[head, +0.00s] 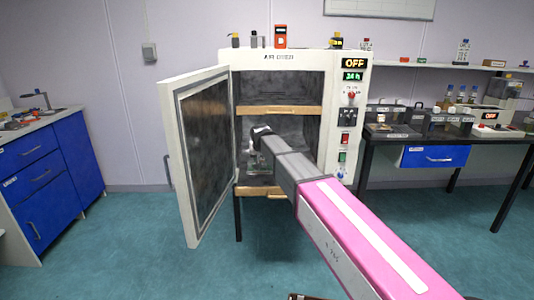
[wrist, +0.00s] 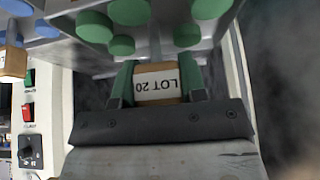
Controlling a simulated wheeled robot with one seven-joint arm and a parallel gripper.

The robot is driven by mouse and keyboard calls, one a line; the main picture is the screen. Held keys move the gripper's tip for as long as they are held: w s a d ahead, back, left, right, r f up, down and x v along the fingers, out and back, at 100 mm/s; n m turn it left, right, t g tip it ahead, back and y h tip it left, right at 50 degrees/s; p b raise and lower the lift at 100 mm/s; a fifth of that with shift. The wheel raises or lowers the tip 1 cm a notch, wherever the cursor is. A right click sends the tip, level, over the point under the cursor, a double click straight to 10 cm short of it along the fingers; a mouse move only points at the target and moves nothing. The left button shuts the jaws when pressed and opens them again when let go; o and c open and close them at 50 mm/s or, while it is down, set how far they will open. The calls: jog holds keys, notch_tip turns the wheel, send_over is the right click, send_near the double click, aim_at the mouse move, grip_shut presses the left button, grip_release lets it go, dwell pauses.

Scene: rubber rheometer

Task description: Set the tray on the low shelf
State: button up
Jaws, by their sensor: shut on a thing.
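The tray (wrist: 72,48) is pale metal with several green discs on it. Its wooden handle block (wrist: 158,78) is marked LOT 20 and sits between the green fingers of my gripper (wrist: 157,88), which is shut on it. In the head view my arm reaches into the open air oven (head: 346,165), and my gripper and the tray are mostly hidden. The low shelf (head: 260,191) shows as a wooden front edge at the oven's bottom. Whether the tray touches that shelf cannot be told.
An upper shelf (head: 280,110) with a wooden edge crosses the oven above my arm. The oven door (head: 205,155) stands open on the left. Several blue discs (wrist: 45,29) show at the wrist view's left edge. A bench (head: 480,140) with equipment stands right.

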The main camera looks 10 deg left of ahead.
aim_at(261, 167)
dwell(0.3)
jog(key=shift+f, duration=1.8)
jog(key=shift+f, duration=0.1)
jog(key=shift+f, duration=0.5)
jog(key=o, duration=1.1)
jog(key=shift+r, duration=3.05)
